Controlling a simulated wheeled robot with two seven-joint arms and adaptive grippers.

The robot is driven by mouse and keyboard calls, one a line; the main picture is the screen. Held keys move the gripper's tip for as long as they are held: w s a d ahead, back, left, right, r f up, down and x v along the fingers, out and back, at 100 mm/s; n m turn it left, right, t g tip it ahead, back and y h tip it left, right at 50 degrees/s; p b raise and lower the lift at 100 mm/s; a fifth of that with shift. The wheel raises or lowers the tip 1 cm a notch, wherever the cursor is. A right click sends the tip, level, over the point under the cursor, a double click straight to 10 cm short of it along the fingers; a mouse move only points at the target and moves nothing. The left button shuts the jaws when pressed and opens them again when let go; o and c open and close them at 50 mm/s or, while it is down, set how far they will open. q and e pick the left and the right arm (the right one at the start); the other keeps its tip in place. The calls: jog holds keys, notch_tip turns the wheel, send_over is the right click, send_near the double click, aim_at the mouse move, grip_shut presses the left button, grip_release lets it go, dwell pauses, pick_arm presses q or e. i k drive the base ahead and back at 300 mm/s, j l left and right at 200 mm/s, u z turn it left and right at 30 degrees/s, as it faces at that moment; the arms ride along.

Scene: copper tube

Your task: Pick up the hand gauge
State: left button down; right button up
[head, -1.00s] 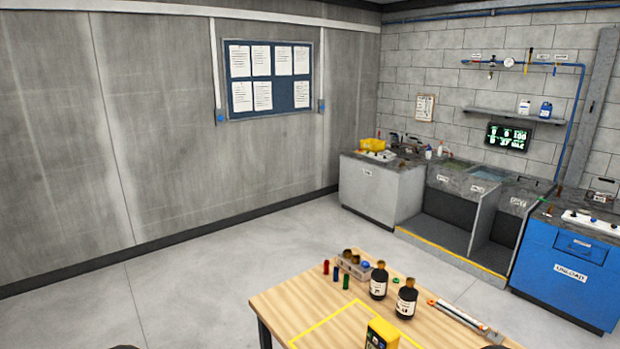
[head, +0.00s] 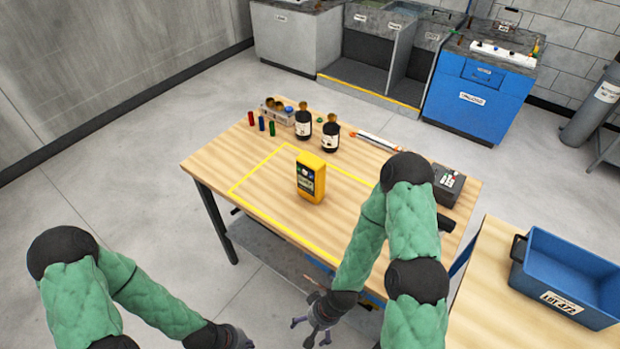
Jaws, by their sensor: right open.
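The hand gauge (head: 310,178) is a yellow handheld device with a dark face. It stands upright on the wooden table, inside the yellow taped outline (head: 262,163). My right gripper (head: 311,337) is open and empty, in front of the table's near edge and well apart from the gauge. My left gripper (head: 240,339) shows only in part at the bottom edge, left of the right one. Its fingers cannot be made out.
Two dark bottles (head: 303,125) (head: 331,137), small coloured tubes (head: 262,124) and a rack (head: 278,113) stand along the table's back. A dark keypad box (head: 447,185) is at the right end. A blue bin (head: 570,268) sits on another table. The area around the gauge is clear.

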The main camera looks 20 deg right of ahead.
aim_at(313, 190)
jog(key=i+j+z, duration=0.15)
jog(key=j+z, duration=0.25)
jog(key=i+j+z, duration=0.1)
jog(key=j+z, duration=0.6)
jog(key=z, duration=0.15)
